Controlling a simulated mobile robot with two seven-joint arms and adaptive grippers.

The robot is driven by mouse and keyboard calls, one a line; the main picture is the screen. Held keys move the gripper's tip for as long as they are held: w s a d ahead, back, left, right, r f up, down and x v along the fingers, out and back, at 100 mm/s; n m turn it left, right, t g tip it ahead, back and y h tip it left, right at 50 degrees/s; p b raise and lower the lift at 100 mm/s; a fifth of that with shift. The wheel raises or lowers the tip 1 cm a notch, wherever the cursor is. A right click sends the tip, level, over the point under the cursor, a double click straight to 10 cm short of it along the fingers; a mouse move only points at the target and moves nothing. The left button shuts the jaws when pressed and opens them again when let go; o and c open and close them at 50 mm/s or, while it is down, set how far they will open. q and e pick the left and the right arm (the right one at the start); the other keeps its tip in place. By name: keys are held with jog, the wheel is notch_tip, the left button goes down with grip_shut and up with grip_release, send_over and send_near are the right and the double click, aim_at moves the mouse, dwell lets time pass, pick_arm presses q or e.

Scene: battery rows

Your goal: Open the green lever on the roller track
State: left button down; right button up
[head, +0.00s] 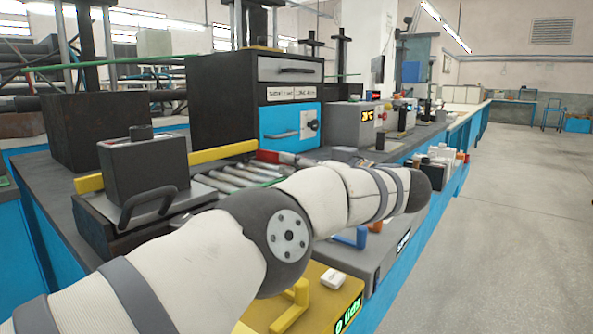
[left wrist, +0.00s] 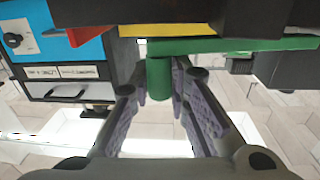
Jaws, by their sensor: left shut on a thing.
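The roller track (head: 225,184) with silver rollers lies on the dark bench in the head view, partly hidden behind my left arm. The green lever (left wrist: 235,46) crosses the upper part of the left wrist view as a flat bar, with a short green post (left wrist: 159,72) standing out from it. My left gripper (left wrist: 160,84) has its fingers on either side of this post and is shut on it. In the head view, my left arm hides most of the lever and the grip. My right gripper is not in view.
A black cabinet with a blue panel (head: 275,125) stands behind the track. A dark box with a handle (head: 145,163) stands left of it. A yellow device (head: 335,290) and a grey device with a blue handle (head: 375,245) sit near the front edge. The floor at right is clear.

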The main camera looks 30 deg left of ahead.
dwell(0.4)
pick_arm(q)
jog(key=c, duration=1.5)
grip_release()
jog(key=shift+a, duration=0.1)
jog(key=v, duration=0.7)
jog(key=shift+s+d, duration=0.1)
jog(key=shift+d, duration=0.2)
